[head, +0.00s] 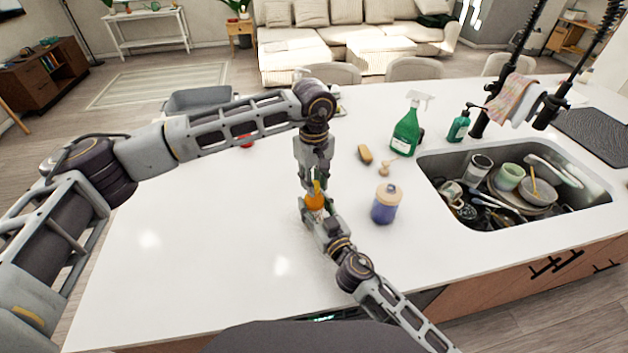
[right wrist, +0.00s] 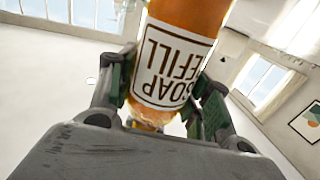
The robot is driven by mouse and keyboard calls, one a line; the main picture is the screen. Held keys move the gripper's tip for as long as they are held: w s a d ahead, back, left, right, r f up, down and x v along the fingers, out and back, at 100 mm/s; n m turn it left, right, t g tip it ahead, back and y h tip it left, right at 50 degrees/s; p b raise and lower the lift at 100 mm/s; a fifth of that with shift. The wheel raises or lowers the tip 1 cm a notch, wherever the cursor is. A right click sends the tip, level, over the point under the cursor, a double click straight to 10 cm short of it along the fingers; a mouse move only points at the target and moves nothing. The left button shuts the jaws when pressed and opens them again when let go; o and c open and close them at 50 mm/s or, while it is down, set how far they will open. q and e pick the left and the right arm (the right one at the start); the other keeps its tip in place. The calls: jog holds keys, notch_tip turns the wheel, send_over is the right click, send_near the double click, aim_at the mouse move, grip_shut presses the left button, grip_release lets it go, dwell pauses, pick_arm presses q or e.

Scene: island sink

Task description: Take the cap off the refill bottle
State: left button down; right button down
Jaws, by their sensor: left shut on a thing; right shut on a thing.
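My left gripper (head: 314,183) points down from above and is shut on the small yellow-orange cap (head: 317,186) at the bottle's top. The fingers partly hide the cap, and I cannot tell whether it is apart from the neck.
A blue jar with a wooden lid (head: 386,205) stands close on the right. The counter's left half (head: 190,220) is mostly clear.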

pick_arm(q)
jog(key=n, duration=1.2)
jog(key=shift+n, duration=0.4)
jog(key=n, duration=0.6)
jog(key=shift+r, duration=0.1)
jog(key=n, duration=0.6)
jog(key=shift+n, duration=0.4)
jog(key=n, duration=1.1)
jog(key=shift+n, duration=2)
jog(key=shift+r, duration=1.2)
